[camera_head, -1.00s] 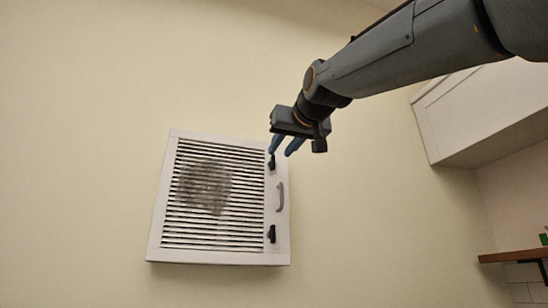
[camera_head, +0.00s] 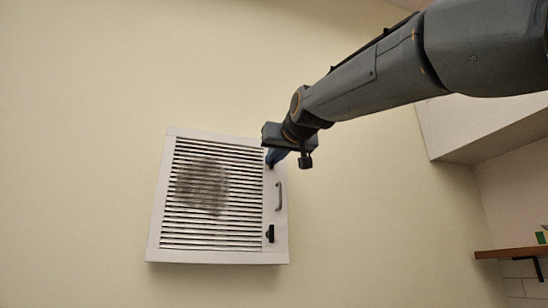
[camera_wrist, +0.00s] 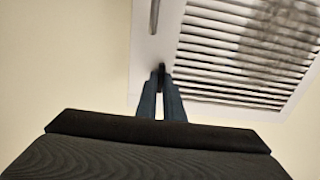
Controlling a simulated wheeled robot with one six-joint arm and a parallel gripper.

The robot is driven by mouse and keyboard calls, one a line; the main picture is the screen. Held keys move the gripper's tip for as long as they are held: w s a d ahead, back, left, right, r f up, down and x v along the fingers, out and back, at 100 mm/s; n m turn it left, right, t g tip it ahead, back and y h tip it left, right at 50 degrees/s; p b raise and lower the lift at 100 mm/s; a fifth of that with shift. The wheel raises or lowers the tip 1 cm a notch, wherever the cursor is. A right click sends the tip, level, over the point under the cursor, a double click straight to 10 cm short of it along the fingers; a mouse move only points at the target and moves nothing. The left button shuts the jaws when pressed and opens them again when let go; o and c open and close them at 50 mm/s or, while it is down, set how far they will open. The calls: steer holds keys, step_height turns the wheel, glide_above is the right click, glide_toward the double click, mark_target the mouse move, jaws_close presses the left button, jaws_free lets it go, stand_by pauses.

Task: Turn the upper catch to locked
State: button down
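The upper catch is a small black lever on the right frame of a white louvred panel (camera_head: 157,225). In the head view it is mostly hidden by my gripper (camera_head: 271,162). In the wrist view the catch (camera_wrist: 161,69) shows as a dark piece between the tips of my gripper (camera_wrist: 161,88). The two blue fingers are close together, one on each side of it, and appear shut on it. The catch's exact angle is hard to see. The lower catch (camera_head: 270,234) is black and sits apart near the panel's lower right corner.
A grey handle (camera_head: 280,196) stands out between the two catches, just below my gripper. A white cabinet (camera_head: 485,126) hangs at the right, with a wooden shelf (camera_head: 508,253) below it. The wall around the panel is bare.

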steer(key=shift+n+b, duration=0.3)
steer(key=shift+n, duration=0.1)
steer(key=shift+a+f+n+b, duration=0.15)
steer(key=shift+n+b, duration=1.55)
steer(key=shift+n, duration=2.55)
steer(key=shift+a+f+n+b, duration=0.1)
steer(key=shift+n+b, duration=1.55)
steer(key=shift+n, duration=2.6)
steer(key=c, duration=1.9)
jaws_free()
steer(key=shift+s, duration=0.1)
steer(key=shift+o, duration=0.2)
steer(key=shift+s, duration=0.1)
